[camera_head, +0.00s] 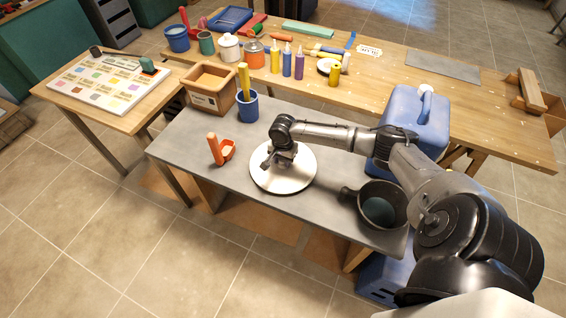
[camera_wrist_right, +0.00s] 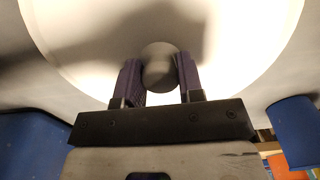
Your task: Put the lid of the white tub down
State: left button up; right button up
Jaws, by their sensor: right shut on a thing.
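The lid (camera_head: 292,180) is a round white disc over the grey table in the middle of the head view. It also fills most of the upper right wrist view (camera_wrist_right: 232,42), with a round grey knob (camera_wrist_right: 158,68) near its lower middle. My right gripper (camera_head: 278,162) is above the lid, its two fingers shut on the knob from both sides. The lid looks about level and close to the table top; I cannot tell whether it touches anything. No tub body shows under it. My left gripper is not in view.
An orange scoop-like object (camera_head: 221,151) lies left of the lid. A blue cup (camera_head: 248,107) and wooden box (camera_head: 210,98) stand behind it. A dark pan (camera_head: 382,206) is to the right, with a blue canister (camera_head: 410,125) behind. The grey table (camera_head: 185,137) is bare at left.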

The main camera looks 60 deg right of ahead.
jog(key=shift+f, duration=0.7)
jog(key=o, duration=0.9)
jog(key=shift+o, duration=0.2)
